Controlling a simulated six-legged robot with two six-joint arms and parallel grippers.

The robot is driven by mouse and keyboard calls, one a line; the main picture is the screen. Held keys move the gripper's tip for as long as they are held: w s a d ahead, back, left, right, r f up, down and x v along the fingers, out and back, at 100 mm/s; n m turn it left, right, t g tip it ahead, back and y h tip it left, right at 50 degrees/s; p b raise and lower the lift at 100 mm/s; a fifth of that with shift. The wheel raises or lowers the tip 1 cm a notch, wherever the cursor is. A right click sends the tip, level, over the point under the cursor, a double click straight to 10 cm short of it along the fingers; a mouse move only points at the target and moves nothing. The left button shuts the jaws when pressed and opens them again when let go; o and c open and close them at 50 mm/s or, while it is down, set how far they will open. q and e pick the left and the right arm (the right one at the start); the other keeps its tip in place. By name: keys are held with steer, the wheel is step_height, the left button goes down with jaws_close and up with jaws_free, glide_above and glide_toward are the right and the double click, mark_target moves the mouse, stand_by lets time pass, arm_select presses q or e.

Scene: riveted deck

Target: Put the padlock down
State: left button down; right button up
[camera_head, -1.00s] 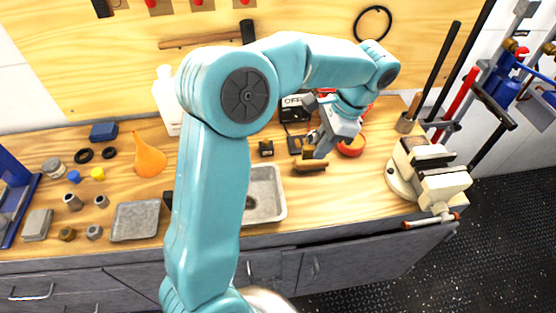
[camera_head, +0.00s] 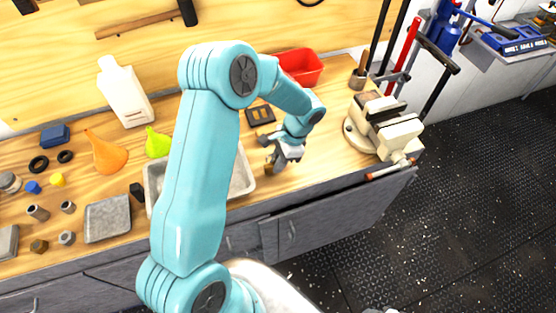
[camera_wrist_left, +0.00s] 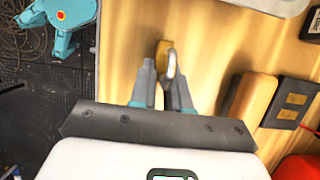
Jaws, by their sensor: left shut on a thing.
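My left gripper (camera_head: 278,161) is shut on the padlock (camera_head: 269,168), low over the wooden bench near its front edge. In the left wrist view the padlock (camera_wrist_left: 163,56) shows a brass body and a silver shackle between the fingertips (camera_wrist_left: 162,88). The fingers partly cover it. I cannot tell whether it touches the bench top. My right gripper is not in view.
A wooden block-like piece (camera_wrist_left: 251,100) and a dark flat case (camera_wrist_left: 291,102) lie beside the gripper. A metal tray (camera_head: 240,184) stands to the left, a red bin (camera_head: 302,66) behind, and a vise (camera_head: 388,125) right. Bare bench lies between gripper and vise.

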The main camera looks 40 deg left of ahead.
arm_select(q)
steer(key=shift+f, duration=0.25)
steer(key=shift+f+b, duration=0.15)
steer(key=shift+b, duration=0.15)
steer(key=c, duration=1.1)
jaws_free()
